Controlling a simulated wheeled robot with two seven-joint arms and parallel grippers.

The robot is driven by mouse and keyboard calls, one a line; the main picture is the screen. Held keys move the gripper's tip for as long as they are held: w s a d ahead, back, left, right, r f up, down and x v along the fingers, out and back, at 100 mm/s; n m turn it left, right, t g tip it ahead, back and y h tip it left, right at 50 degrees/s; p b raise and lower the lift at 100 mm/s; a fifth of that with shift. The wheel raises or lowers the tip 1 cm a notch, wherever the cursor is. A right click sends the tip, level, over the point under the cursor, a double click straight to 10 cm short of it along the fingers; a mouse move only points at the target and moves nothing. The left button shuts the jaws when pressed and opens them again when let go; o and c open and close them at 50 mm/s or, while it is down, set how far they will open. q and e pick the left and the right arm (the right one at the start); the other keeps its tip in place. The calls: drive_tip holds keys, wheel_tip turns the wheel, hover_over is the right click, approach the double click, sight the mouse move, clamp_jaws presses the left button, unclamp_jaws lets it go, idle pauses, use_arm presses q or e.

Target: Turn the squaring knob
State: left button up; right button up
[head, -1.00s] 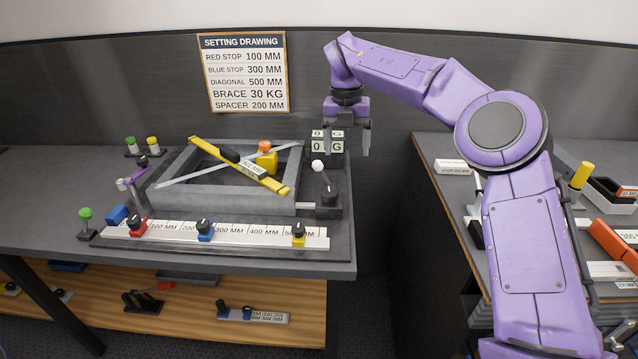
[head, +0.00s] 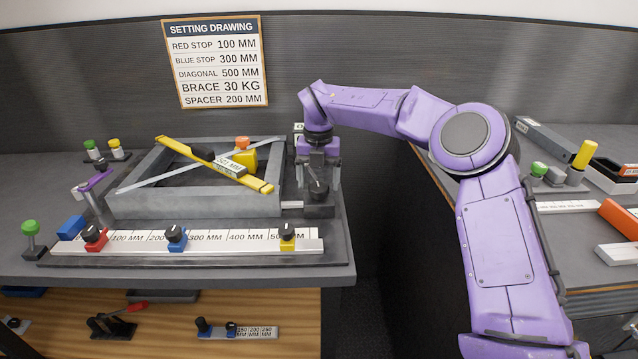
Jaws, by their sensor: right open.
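A black knob (head: 318,191) sits on a dark block (head: 318,211) at the right end of the grey square frame (head: 190,203), which I take as the squaring knob. My right gripper (head: 319,180) is pointing down, open, with its fingers on either side of the knob's upper part. I cannot tell whether the fingers touch it. A yellow diagonal bar (head: 180,148) lies across the frame, with a small readout label (head: 231,165) that is hard to read. My left gripper is not in view.
A ruler rail (head: 130,249) with red, blue and yellow stops runs along the front. A setting drawing (head: 213,62) hangs on the wall. A white readout (head: 298,129) is mostly hidden behind my right wrist. A second bench with tools stands at right, across a gap.

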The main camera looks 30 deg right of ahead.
drive_tip(key=shift+f, duration=0.65)
drive_tip(key=c, duration=1)
drive_tip(key=shift+f+m+b, duration=0.2)
drive_tip(key=shift+m+b, duration=0.4)
drive_tip(key=shift+c, duration=0.2)
drive_tip(key=shift+r+m+b, duration=0.15)
drive_tip(key=shift+m+b, duration=0.25)
drive_tip(key=shift+m, duration=0.3)
drive_tip(key=shift+r, duration=0.15)
drive_tip(key=o, duration=1)
drive_tip(key=shift+w, duration=0.1)
drive_tip(key=shift+o, duration=0.2)
